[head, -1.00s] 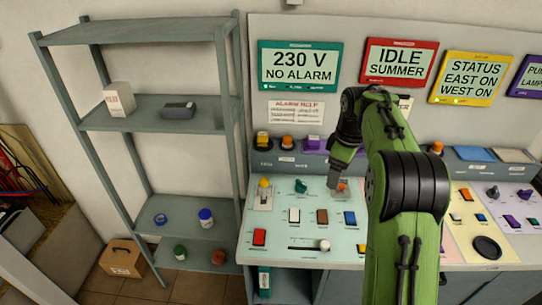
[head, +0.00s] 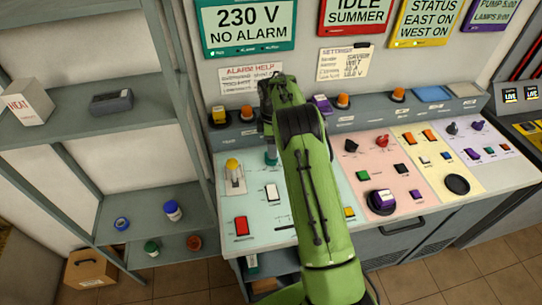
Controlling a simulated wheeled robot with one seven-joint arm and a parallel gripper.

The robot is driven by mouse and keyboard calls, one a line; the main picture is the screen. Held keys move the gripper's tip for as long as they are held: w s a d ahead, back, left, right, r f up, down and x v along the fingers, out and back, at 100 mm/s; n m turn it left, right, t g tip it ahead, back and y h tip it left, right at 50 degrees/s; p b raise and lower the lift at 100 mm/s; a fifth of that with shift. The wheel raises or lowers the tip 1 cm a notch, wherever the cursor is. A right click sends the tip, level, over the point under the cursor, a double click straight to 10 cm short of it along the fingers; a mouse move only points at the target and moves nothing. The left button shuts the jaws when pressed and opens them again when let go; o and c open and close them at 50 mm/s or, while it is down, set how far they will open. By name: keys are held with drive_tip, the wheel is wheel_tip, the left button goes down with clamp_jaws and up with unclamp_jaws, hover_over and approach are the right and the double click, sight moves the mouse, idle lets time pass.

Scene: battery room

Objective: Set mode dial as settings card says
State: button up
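The settings card (head: 343,62) hangs on the back panel below the red-framed screen. Its lines are small; I make out "SAVER" and "WET" at the right, the rest is unclear. A teal knob (head: 271,158) shows on the pale green panel (head: 250,215), partly hidden by my arm. I cannot read which control is labelled as the mode dial. My gripper (head: 268,138) points down just above the teal knob; whether it touches is unclear. Its fingers are too small and covered to tell open from shut. My green arm hides the panel's middle and right.
A yellow-topped lever (head: 233,166), a red button (head: 241,226) and a white switch (head: 271,191) sit near the gripper. Pink (head: 380,180) and yellow (head: 430,155) panels with knobs lie to the right. A grey shelf (head: 80,120) stands at the left.

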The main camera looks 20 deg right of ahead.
drive_tip(key=f, duration=0.5)
drive_tip(key=shift+s, duration=0.2)
drive_tip(key=shift+w+f, duration=0.1)
drive_tip(key=shift+f, duration=0.3)
drive_tip(key=c, duration=1.1)
